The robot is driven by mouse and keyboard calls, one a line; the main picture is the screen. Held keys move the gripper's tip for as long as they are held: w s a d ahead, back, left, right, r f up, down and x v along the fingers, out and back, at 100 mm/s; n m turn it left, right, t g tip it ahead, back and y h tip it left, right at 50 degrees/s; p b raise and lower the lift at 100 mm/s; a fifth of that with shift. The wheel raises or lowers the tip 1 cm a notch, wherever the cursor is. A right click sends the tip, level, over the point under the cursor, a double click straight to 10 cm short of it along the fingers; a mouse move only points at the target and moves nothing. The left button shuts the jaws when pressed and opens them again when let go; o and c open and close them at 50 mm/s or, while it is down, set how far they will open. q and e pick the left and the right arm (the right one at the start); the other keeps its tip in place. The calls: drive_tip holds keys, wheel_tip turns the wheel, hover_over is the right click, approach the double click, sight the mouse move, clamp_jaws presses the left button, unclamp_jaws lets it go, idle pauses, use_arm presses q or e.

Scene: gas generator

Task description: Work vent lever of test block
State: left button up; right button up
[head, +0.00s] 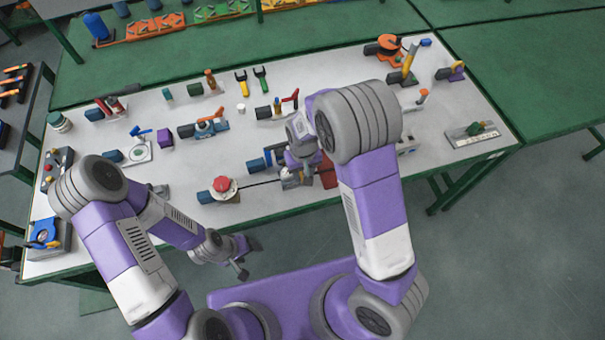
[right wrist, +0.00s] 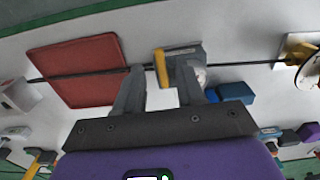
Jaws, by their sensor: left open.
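A small grey block (right wrist: 186,55) with a yellow lever (right wrist: 161,68) sits on a thin dark line in the right wrist view; I take it for the test block and its vent lever. My right gripper (right wrist: 158,73) is open, its fingers spread either side of the yellow lever. I cannot tell whether either finger touches it. My left gripper (head: 242,264) is open and empty, off the front edge of the bench.
A red plate (right wrist: 82,70) lies under the line beside the block. A red knob valve (head: 224,186) stands on the line to the left. Blue parts (head: 256,165) sit close to my right gripper. The white bench (head: 130,230) holds several other fittings.

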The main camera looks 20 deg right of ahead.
sight(301, 176)
drive_tip(key=shift+f, duration=1.25)
drive_tip(key=shift+w, duration=0.1)
clamp_jaws()
